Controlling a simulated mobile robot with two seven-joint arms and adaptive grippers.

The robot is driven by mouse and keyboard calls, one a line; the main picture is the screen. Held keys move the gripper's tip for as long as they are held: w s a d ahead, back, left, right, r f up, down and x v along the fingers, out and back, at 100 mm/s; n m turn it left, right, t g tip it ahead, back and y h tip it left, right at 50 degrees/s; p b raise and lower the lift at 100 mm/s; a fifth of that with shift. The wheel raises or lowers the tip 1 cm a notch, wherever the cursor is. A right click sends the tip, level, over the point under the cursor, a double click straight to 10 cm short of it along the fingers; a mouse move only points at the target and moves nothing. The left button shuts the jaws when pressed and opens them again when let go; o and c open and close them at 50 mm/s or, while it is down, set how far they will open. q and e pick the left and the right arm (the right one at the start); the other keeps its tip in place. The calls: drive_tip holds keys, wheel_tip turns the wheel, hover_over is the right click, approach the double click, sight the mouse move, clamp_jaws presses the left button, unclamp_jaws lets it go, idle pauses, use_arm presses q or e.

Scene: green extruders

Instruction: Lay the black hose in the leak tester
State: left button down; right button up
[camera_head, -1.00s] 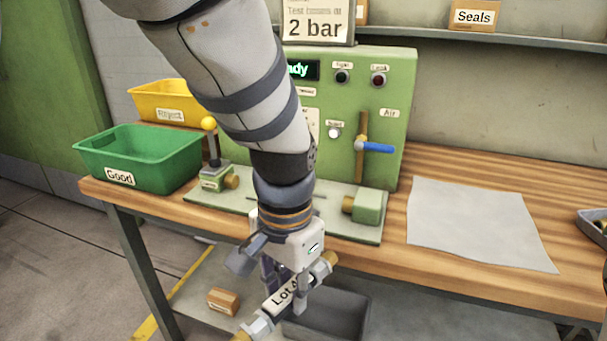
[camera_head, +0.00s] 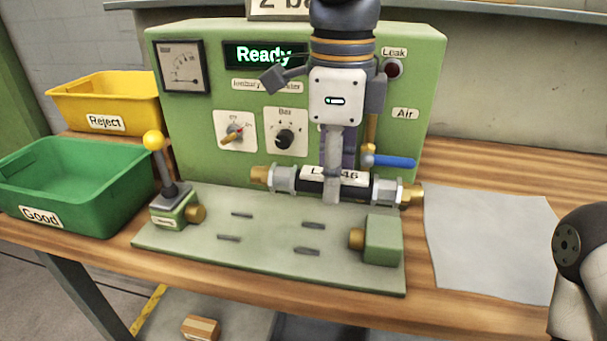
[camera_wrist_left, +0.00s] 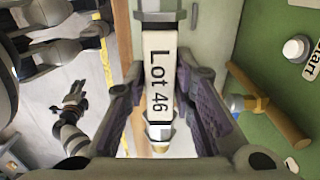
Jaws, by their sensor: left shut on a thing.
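The black hose (camera_head: 313,188) has a white "Lot 46" label, grey hex fittings and brass ends. My left gripper (camera_head: 333,190) is shut around its middle and holds it roughly level above the back right of the tester's base plate. The label also shows between the fingers in the left wrist view (camera_wrist_left: 160,75). The leak tester (camera_head: 300,110) is a green panel reading "Ready". Its base plate (camera_head: 265,255) has several small grey slots, a left clamp block (camera_head: 176,208) with a yellow-knobbed lever, and a right block (camera_head: 382,240), each with a brass nozzle. My right gripper is not in view.
A green "Good" bin (camera_head: 85,180) and a yellow "Reject" bin (camera_head: 105,98) stand to the left. A grey sheet (camera_head: 490,240) lies flat on the bench to the right. A blue-handled air valve (camera_head: 390,161) sticks out close behind the hose's right end.

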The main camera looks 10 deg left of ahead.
sight(272, 234)
use_arm(q)
drive_tip(key=a+f, duration=0.1)
drive_tip(key=w+a, duration=0.1)
drive_tip(key=a, duration=0.1)
drive_tip(key=a+f, duration=0.1)
drive_tip(key=a, duration=0.1)
drive_tip(key=shift+w+a+f, duration=0.2)
drive_tip(key=shift+a+f, duration=0.05)
drive_tip(key=shift+f, duration=0.05)
drive_tip(key=a+f, duration=0.1)
drive_tip(key=f, duration=0.1)
drive_tip(key=w+a+f, duration=0.1)
drive_tip(key=a+f, duration=0.1)
drive_tip(key=f, duration=0.1)
drive_tip(key=a+f, duration=0.1)
drive_tip(key=f, duration=0.2)
drive_tip(key=shift+w+a+f, duration=0.2)
drive_tip(key=shift+w+f, duration=0.05)
drive_tip(key=shift+f, duration=0.2)
drive_tip(key=shift+d+r, duration=0.1)
drive_tip(key=c, duration=1.4)
unclamp_jaws()
drive_tip(key=shift+f, duration=0.2)
drive_tip(key=shift+o, duration=0.2)
